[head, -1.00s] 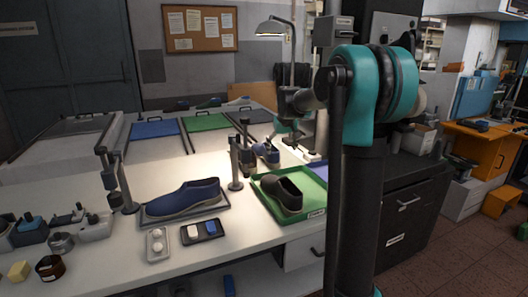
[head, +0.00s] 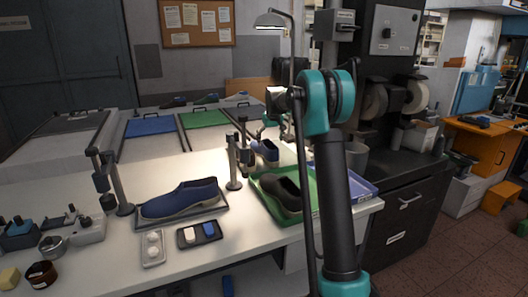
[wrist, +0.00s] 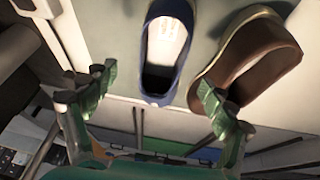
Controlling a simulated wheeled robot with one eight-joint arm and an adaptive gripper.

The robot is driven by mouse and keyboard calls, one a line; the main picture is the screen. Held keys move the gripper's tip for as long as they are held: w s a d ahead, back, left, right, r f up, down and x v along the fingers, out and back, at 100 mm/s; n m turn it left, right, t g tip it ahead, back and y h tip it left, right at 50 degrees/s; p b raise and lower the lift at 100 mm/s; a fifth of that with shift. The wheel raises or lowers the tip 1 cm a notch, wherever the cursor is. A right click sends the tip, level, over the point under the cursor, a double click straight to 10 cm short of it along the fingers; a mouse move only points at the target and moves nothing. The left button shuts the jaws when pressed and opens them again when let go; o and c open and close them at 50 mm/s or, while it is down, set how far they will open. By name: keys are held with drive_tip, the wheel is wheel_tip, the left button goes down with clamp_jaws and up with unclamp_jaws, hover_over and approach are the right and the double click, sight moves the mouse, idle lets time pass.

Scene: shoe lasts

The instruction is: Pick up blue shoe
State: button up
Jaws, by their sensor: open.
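A blue shoe (head: 265,150) stands at the back of the bench, beyond the green tray, in the head view. In the wrist view a blue shoe (wrist: 166,45) with a pale insole lies upper middle, its rounded end toward me. My gripper (wrist: 157,80) is open, with a green-padded finger on each side of that end and nothing held. In the head view my gripper is small and partly hidden near the back shoe. A brown shoe (wrist: 250,60) is close to the right finger. A larger blue shoe (head: 182,198) sits on a dark tray at the front.
A dark shoe (head: 283,190) lies in the green tray (head: 309,215). A clamp post (head: 233,170) stands left of the back shoe, and a lamp (head: 272,20) rises behind. A blue tray (head: 360,187) is at the right. Small trays with pads lie at the front.

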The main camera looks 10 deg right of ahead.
sight(264, 148)
drive_tip(key=shift+s+x, duration=0.2)
drive_tip(key=shift+x, duration=1.7)
drive_tip(key=shift+s+x, duration=0.2)
drive_tip(key=shift+x, duration=1.7)
drive_tip(key=shift+f, duration=0.15)
drive_tip(key=shift+c, duration=0.4)
drive_tip(key=shift+a, duration=0.1)
drive_tip(key=c, duration=1.4)
drive_tip(key=shift+c, duration=0.6)
